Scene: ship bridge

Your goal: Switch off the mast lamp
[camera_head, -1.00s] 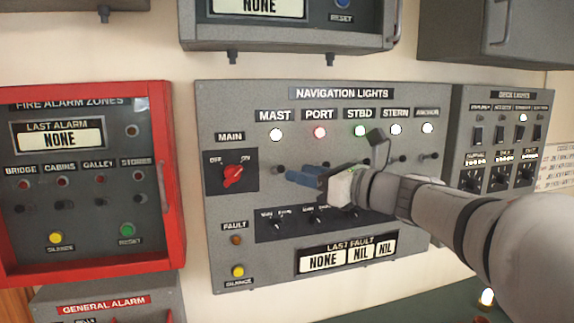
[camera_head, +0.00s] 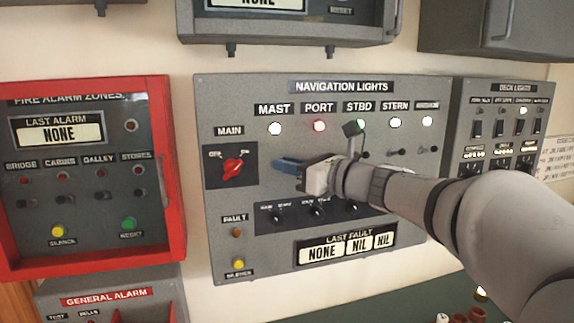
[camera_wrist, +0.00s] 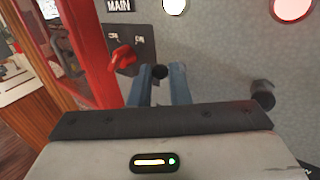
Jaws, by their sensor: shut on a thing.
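The mast lamp (camera_head: 275,129) glows white under its MAST label on the grey navigation lights panel (camera_head: 225,95). It also shows at the top of the wrist view (camera_wrist: 174,6). The mast switch (camera_wrist: 159,72), a small dark toggle below that lamp, sits between the two blue fingertips in the wrist view. My gripper (camera_head: 278,163) is at the panel, shut on this toggle; it also shows in the wrist view (camera_wrist: 160,84). In the head view the fingers hide the toggle.
The red MAIN rotary switch (camera_head: 232,168) is close on the left. The port toggle (camera_wrist: 263,95) is to the right. The port lamp (camera_head: 319,126) is red, and the other navigation lamps are lit. A red-framed fire alarm panel (camera_head: 170,180) stands further left.

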